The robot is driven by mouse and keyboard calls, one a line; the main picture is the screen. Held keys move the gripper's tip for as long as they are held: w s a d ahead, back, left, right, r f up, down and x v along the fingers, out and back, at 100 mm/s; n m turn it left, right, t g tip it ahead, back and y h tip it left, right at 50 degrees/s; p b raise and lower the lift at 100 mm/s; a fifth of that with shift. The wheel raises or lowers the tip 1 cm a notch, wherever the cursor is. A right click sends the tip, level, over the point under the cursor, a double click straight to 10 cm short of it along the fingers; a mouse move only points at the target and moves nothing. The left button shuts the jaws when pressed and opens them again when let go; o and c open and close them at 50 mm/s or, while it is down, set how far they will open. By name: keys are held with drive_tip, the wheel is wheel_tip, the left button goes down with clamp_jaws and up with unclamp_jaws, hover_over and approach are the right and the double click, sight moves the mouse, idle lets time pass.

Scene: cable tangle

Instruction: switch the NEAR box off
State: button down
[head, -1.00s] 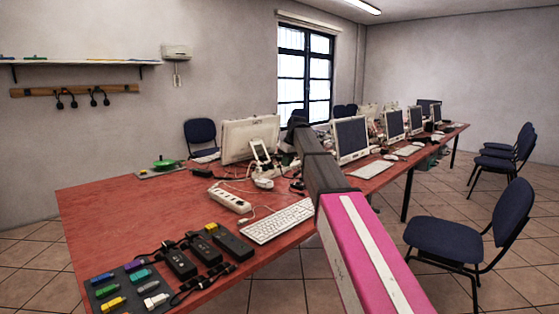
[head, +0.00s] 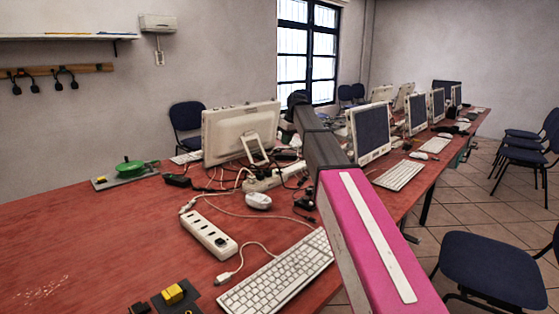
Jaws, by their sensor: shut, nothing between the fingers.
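A white power strip (head: 208,235) with several sockets lies on the red table, left of the keyboard. A second white strip (head: 272,178) lies farther back, partly under cables. I see no label saying which box is NEAR, and no switch state is readable. A yellow block (head: 173,294) sits on a dark pad or box at the bottom edge, cut off by the frame. My pink and grey arm reaches from the lower right over the table. Its far end lies beyond the strips in the picture, and no gripper fingers can be made out.
A white keyboard (head: 278,278), a mouse (head: 258,200) and loose white and black cables surround the strips. A monitor (head: 240,132) stands behind, and a green round object (head: 130,169) on a plate at the back left. The left part of the table (head: 75,235) is bare.

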sight(279, 172)
drive_tip(key=shift+w, duration=0.65)
drive_tip(key=shift+f, duration=0.1)
drive_tip(key=x, duration=0.8)
drive_tip(key=s+x, duration=0.1)
drive_tip(key=x, duration=0.3)
drive_tip(key=shift+d+f, duration=0.1)
drive_tip(key=shift+f, duration=0.85)
